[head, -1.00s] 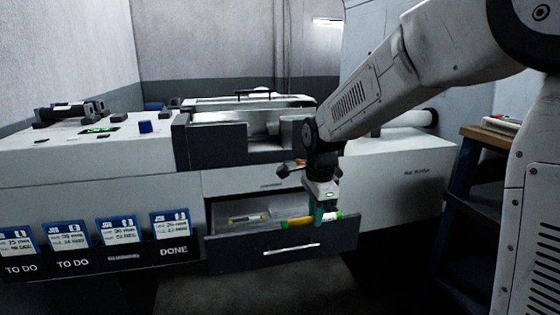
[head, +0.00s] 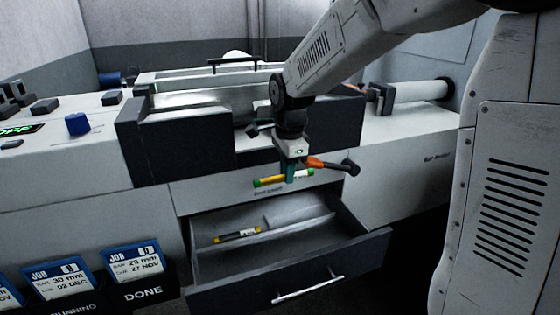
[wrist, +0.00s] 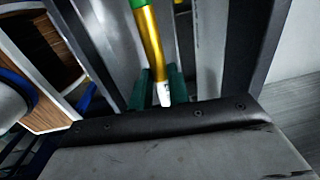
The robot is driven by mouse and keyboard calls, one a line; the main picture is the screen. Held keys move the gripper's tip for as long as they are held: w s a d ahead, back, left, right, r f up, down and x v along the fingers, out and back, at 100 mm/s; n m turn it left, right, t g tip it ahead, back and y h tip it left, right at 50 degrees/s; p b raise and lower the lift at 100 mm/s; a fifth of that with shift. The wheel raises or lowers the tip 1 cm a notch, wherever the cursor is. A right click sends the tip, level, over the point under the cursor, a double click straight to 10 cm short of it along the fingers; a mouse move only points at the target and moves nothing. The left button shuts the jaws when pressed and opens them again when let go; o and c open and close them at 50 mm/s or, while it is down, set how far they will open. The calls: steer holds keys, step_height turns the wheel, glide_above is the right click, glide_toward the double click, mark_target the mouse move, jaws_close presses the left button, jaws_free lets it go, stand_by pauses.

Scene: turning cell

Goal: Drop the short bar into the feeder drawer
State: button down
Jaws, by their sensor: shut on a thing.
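My gripper (head: 289,175) has green fingers shut on a yellow bar with green ends (head: 269,182). The bar is held roughly level, above the open feeder drawer (head: 225,292) and in front of the machine's face. In the wrist view the yellow bar (wrist: 150,45) runs down between the green fingers (wrist: 160,95), with a green band at the top and a pale tip. The drawer is pulled out. I cannot tell which bar is the shorter.
The drawer front has a silver handle (head: 307,289). An orange-and-black lever (head: 330,165) sticks out close to the right of my gripper. The lathe housing (head: 180,145) stands behind. Job cards in dark holders (head: 133,263) are at the lower left.

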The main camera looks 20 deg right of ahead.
steer(key=shift+w+f, duration=0.1)
steer(key=shift+f, duration=2.85)
steer(key=c, duration=1.3)
jaws_free()
steer(key=shift+d, duration=0.1)
steer(key=shift+o, duration=0.2)
steer(key=r, duration=0.7)
steer(key=shift+s+r, duration=0.35)
steer(key=shift+r, duration=0.05)
